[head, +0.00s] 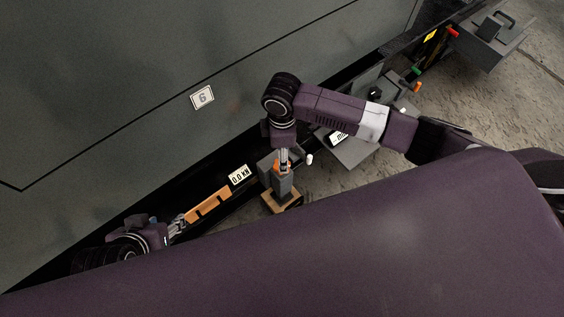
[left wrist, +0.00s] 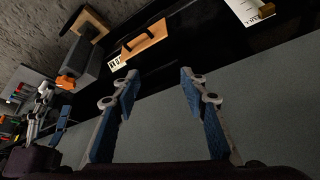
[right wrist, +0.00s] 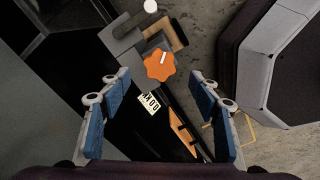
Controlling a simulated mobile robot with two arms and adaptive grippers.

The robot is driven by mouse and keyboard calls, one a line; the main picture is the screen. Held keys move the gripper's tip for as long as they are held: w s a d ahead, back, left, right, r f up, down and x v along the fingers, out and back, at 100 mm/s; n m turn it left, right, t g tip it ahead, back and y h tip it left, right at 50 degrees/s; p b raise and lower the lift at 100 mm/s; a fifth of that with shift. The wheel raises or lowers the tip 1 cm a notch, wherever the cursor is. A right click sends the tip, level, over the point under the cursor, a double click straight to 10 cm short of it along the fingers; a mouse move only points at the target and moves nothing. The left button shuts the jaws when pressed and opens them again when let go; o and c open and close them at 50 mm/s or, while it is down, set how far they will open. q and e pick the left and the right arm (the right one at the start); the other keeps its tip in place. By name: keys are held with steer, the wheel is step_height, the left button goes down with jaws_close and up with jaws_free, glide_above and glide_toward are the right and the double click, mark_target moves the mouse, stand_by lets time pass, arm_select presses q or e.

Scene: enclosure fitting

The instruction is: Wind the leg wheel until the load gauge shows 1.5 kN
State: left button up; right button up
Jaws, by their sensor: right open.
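The orange leg wheel (head: 277,165) sits on a grey leg (head: 284,187) that stands on a wooden pad (head: 279,203). The load gauge (head: 239,174) reads 0.0 kN. My right gripper (head: 284,160) points down just over the wheel. In the right wrist view its open jaws (right wrist: 160,78) have the whole wheel (right wrist: 160,65) between and beyond them, with nothing held. The gauge plate (right wrist: 149,102) shows below the wheel there. My left gripper (head: 178,226) is beside the cabinet base, left of the orange handled bar (head: 208,205). In the left wrist view its jaws (left wrist: 158,78) are open and empty.
A large grey cabinet (head: 130,100) marked with a 6 plate (head: 203,97) fills the left side. A grey box with a handle (head: 490,45) stands at the far right, near a yellow label. Bare concrete floor (head: 310,185) lies right of the leg.

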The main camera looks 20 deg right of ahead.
step_height(320, 180, down, 6)
steer(key=shift+r+b, duration=0.1)
steer(key=shift+b, duration=0.95)
arm_select(q)
steer(key=w+d+r+t+h, duration=0.1)
steer(key=w+d+r+t, duration=0.3)
steer(key=w, duration=0.7)
steer(key=shift+r+t+h, duration=0.3)
steer(key=shift+r+t, duration=0.9)
steer(key=shift+r, duration=0.9)
arm_select(e)
steer(key=shift+f, duration=0.2)
steer(key=c, duration=1.2)
